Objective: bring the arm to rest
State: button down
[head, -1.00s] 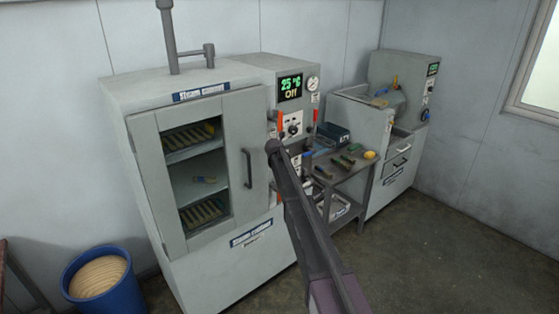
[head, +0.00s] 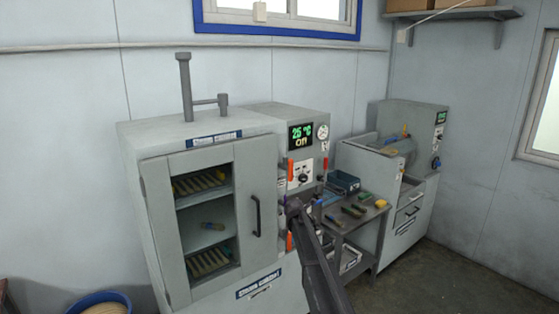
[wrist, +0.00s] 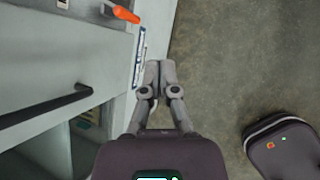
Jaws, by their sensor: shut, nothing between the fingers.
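My gripper (wrist: 160,75) shows in the wrist view with its two grey fingers together and nothing between them. It is over the bare floor, just right of a pale grey cabinet side. In the head view, my dark arm (head: 318,262) rises from the lower edge in front of the right part of the steam cabinet (head: 272,205). The gripper itself cannot be made out there.
The steam cabinet's glazed door is closed, with a black handle (head: 256,216); its display (head: 301,135) reads 25 °C, Off. An orange lever (wrist: 126,14) is near the gripper. A tool table (head: 343,226), a grey machine (head: 409,200) and a blue bin (head: 103,299) stand around. The floor at right is clear.

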jog(key=s+d+f+m+g+b, duration=0.2)
jog(key=s+m, duration=0.7)
jog(key=s, duration=0.7)
jog(key=s+d+f+m+g+y+b, duration=0.1)
jog(key=s+d+f+m+g+b, duration=0.1)
jog(key=s+f+m, duration=0.3)
jog(key=s+d+f+m+g+y+b, duration=0.1)
jog(key=s+m, duration=1.2)
jog(key=s, duration=1.4)
jog(key=shift+d+f+g+b, duration=0.8)
jog(key=shift+d+f+g, duration=0.2)
jog(key=shift+d+f, duration=0.45)
jog(key=shift+r, duration=0.1)
jog(key=shift+s, duration=0.1)
